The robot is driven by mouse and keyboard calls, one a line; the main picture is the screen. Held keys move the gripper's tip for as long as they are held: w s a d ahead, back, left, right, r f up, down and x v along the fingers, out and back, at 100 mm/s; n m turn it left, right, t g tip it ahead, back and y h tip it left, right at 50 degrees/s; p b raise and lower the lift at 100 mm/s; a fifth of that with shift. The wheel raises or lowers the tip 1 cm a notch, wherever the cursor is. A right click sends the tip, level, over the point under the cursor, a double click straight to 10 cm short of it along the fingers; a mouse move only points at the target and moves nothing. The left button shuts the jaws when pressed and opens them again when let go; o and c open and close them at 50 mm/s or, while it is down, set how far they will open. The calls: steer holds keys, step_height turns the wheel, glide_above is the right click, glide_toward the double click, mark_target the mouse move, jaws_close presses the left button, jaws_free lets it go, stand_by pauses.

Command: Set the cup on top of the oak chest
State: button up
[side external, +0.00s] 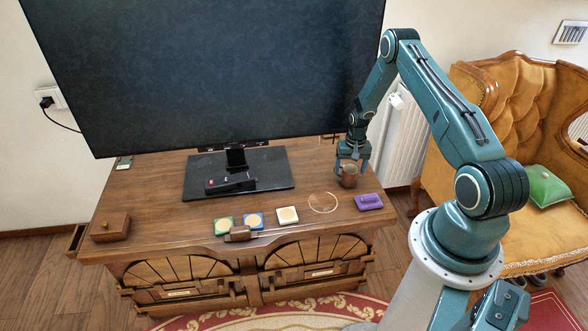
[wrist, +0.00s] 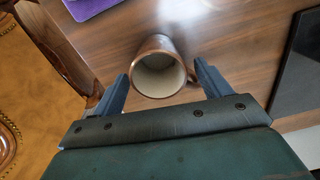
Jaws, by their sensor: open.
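A brown cup (side external: 348,181) stands upright at the right rear of the wooden cabinet top. In the wrist view I look into the pale inside of the cup (wrist: 158,73), with its handle (wrist: 191,78) toward the right finger. My gripper (side external: 352,166) is open above the cup. In the wrist view the fingers of my gripper (wrist: 161,77) lie either side of the cup, apart from it. A small brown wooden chest-like box (side external: 110,226) with a dark knob sits at the cabinet's left end. I cannot tell whether the oak chest is this box or the cabinet (side external: 150,190).
A large television (side external: 210,75) on a black base (side external: 275,183) fills the back. The left-middle top is clear.

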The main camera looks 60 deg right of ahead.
step_height(320, 180, up, 10)
stand_by(0.6)
steer(key=shift+s+f, duration=0.1)
steer(key=a+r+n+t, duration=0.1)
steer(key=a+r+n, duration=0.1)
steer(key=a+r, duration=0.55)
steer(key=a+r+n+h, duration=0.1)
steer(key=a+r, duration=0.4)
steer(key=r, duration=0.6)
steer(key=a+r+n+t, duration=0.1)
steer(key=a+r+n, duration=0.1)
steer(key=a+r, duration=0.6)
steer(key=s+a+r+n+t, duration=0.1)
steer(key=s+a+r, duration=0.2)
steer(key=s, duration=0.3)
steer(key=s+a+r+n+t, duration=0.1)
steer(key=s+a+r+n, duration=0.1)
steer(key=s+a+r, duration=0.2)
steer(key=s+a+r+n+t, duration=0.1)
steer(key=s+a+r+n, duration=0.1)
steer(key=s+a, duration=0.4)
steer(key=s+r, duration=0.1)
steer(key=s, duration=0.1)
steer(key=shift+s+a+r+y, duration=0.3)
steer(key=shift+s+r+y, duration=0.05)
steer(key=shift+s+y, duration=0.05)
